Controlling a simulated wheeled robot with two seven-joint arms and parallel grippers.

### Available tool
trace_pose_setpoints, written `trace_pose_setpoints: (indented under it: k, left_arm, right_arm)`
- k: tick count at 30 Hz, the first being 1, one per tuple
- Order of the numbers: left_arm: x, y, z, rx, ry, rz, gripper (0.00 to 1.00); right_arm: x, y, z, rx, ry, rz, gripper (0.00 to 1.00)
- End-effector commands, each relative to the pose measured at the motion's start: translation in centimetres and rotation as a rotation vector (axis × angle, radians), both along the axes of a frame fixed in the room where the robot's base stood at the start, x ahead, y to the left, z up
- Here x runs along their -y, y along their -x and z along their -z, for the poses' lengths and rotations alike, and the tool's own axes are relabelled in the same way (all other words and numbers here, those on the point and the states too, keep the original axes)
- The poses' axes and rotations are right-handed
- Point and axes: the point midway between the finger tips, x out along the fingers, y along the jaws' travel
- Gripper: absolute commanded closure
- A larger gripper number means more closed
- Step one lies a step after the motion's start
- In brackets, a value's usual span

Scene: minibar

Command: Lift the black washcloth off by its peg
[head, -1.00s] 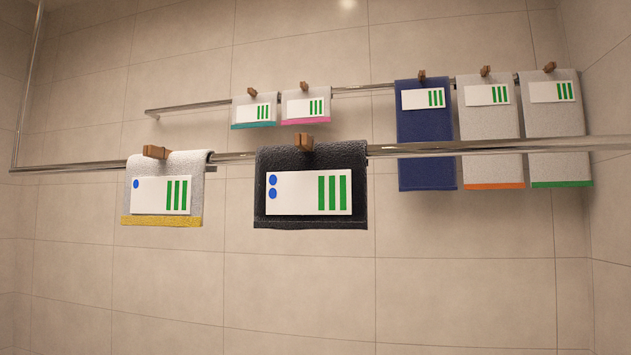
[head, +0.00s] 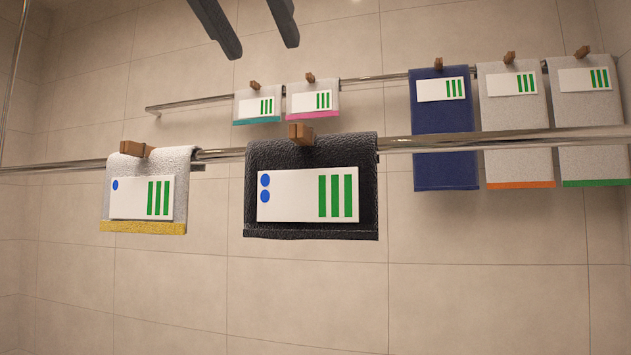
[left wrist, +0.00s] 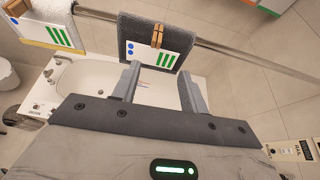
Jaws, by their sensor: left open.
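The black washcloth (head: 311,231) hangs over the front rail in the middle of the head view, with a white label carrying blue dots and green bars. Its wooden peg (head: 300,133) sits at its top edge. My left gripper (head: 254,30) shows at the top of the head view, its two dark fingers apart and empty, above the washcloth in the picture. In the left wrist view the open fingers (left wrist: 160,85) point toward the washcloth (left wrist: 135,30) and its peg (left wrist: 157,35), apart from them. My right gripper is not in view.
A white washcloth with a yellow hem (head: 184,190) hangs left on the front rail (head: 430,143). Behind, a back rail (head: 200,101) carries two small cloths, a navy towel (head: 445,150) and two pale towels. A bathtub (left wrist: 75,80) lies below in the left wrist view.

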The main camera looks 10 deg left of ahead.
Motion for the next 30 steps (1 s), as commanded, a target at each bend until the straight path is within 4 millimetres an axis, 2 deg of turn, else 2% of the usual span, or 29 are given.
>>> trace_pose_setpoints:
  k: [2, 5, 15, 18, 26, 30]
  left_arm:
    - [-0.4, 0.9, -0.5, 0.009, -0.022, -0.004, 0.56]
    - [-0.5, 0.3, -0.3, 0.009, -0.033, -0.005, 0.56]
    - [-0.3, -6.2, 2.5, 0.010, -0.031, -0.004, 0.56]
    - [-0.2, -7.5, 2.9, 0.011, -0.030, -0.003, 0.56]
    - [-0.2, -9.3, 3.8, 0.012, -0.030, -0.003, 0.56]
    - [-0.3, -11.1, 5.0, 0.012, -0.029, -0.005, 0.56]
  right_arm:
    - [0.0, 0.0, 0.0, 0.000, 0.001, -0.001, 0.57]
    - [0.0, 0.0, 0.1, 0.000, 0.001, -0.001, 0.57]
    - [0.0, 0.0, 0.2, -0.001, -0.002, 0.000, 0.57]
    - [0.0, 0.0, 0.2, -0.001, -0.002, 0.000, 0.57]
    - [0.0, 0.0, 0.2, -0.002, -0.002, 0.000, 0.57]
    - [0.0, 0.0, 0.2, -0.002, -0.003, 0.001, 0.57]
